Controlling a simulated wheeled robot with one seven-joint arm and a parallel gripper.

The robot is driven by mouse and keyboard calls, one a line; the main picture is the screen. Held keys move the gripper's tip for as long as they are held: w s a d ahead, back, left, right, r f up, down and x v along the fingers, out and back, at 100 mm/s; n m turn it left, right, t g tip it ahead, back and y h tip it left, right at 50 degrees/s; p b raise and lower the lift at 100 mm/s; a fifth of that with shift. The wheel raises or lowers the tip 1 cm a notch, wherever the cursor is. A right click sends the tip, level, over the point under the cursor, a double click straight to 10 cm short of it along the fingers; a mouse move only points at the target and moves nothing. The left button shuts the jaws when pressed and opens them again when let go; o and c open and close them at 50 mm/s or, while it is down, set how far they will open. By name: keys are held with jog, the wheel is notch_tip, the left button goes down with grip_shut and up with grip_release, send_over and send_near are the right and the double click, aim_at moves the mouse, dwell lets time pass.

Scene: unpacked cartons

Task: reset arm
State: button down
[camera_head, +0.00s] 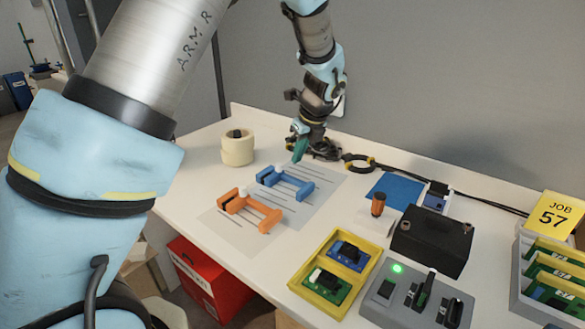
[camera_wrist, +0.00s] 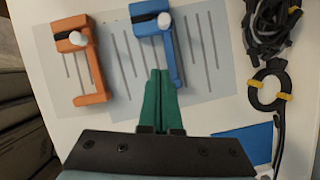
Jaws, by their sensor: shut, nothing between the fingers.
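My gripper (camera_head: 299,149) hangs over the back part of the white table, beside the blue clamp-like fixture (camera_head: 285,182). In the wrist view its green fingers (camera_wrist: 158,100) are together, with nothing between them. The blue fixture also shows in the wrist view (camera_wrist: 171,60), just beyond the fingertips. An orange fixture (camera_head: 253,211) stands in front of the blue one and also shows in the wrist view (camera_wrist: 92,75). Both sit on grey sheets marked with dark lines. My arm covers the left of the head view.
A cream roll (camera_head: 238,148) stands at the table's left. Black cables and a ring (camera_head: 358,162) lie right of my gripper. A yellow tray (camera_head: 328,292) with boards, a black box (camera_head: 432,240), a grey switch panel (camera_head: 385,312) and a "JOB 57" sign (camera_head: 555,216) crowd the right.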

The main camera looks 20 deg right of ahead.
jog(key=shift+v, duration=1.5)
jog(key=a+r+n+g, duration=0.2)
jog(key=a+n, duration=1.2)
jog(key=a, duration=0.5)
jog(key=s+a+n+p, duration=0.1)
jog(key=s+a+n, duration=0.3)
jog(key=a+n, duration=0.4)
jog(key=s+a+n+h+p, duration=0.1)
jog(key=s+a+n, duration=0.4)
jog(key=a+n, duration=0.4)
jog(key=shift+s+a+r+n+g, duration=0.2)
jog(key=shift+r+n+g, duration=0.1)
jog(key=shift+n, duration=0.2)
jog(key=shift+w, duration=0.1)
